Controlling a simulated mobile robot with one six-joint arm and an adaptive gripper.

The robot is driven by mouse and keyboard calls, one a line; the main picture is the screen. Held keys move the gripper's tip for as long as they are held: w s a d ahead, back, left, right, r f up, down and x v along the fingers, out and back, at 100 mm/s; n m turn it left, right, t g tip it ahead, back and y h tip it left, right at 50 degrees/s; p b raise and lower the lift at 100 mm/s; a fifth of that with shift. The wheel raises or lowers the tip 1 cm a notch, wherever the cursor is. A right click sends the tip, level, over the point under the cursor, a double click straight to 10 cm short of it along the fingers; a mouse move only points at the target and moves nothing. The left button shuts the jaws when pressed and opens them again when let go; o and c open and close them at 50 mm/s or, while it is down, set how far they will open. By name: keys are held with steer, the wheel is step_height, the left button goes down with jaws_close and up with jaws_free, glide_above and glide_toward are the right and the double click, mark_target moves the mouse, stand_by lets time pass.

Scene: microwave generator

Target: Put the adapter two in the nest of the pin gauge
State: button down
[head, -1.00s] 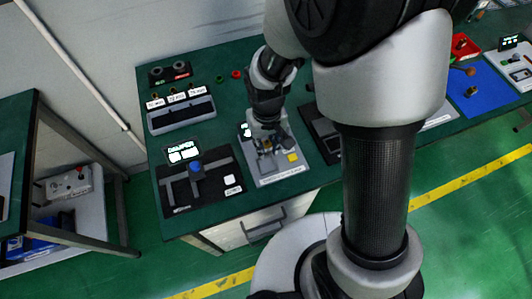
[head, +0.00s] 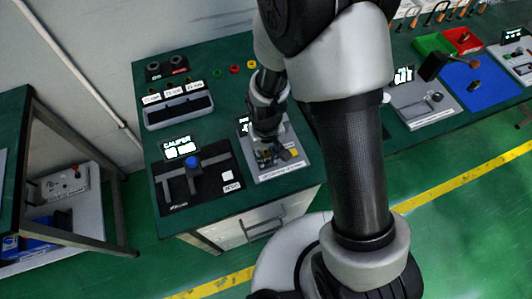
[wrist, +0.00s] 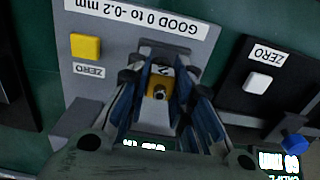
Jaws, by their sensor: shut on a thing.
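The pin gauge is a grey plate (head: 290,168) at the bench's front edge, with a yellow zero button (wrist: 86,46) and a "GOOD 0 to -0.2 mm" label in the wrist view. My gripper (head: 270,154) is low over this plate. In the wrist view its fingers (wrist: 160,88) are shut on adapter two (wrist: 157,82), a brass-yellow piece marked "2" with a round dark end. The adapter sits between the fingers in front of a grey block on the plate. The nest is mostly hidden by the fingers, and I cannot tell whether the adapter touches it.
A black caliper station (head: 205,188) with a blue knob (head: 192,162) stands close left of the pin gauge. A grey slotted holder (head: 179,112) is behind it. A blue mat (head: 482,88) and red and green trays (head: 462,40) lie far right. The wall is behind the bench.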

steer(key=c, duration=1.4)
jaws_free()
steer(key=shift+f, duration=0.1)
step_height(320, 180, up, 13)
steer(key=p, duration=0.4)
step_height(320, 180, up, 14)
steer(key=m+t, duration=0.2)
glide_above(266, 152)
steer(key=s+d, duration=0.4)
steer(key=d, duration=0.2)
steer(key=s+d+r+t, duration=0.1)
steer(key=s+r, duration=0.1)
steer(key=s, duration=0.1)
steer(key=s+d+r, duration=0.2)
steer(key=s+r, duration=0.1)
steer(key=s+d+r+m+t, duration=0.1)
steer(key=s+d+r, duration=0.1)
steer(key=s, duration=0.1)
steer(key=shift+s+r+t, duration=0.2)
steer(key=shift+s+t, duration=0.1)
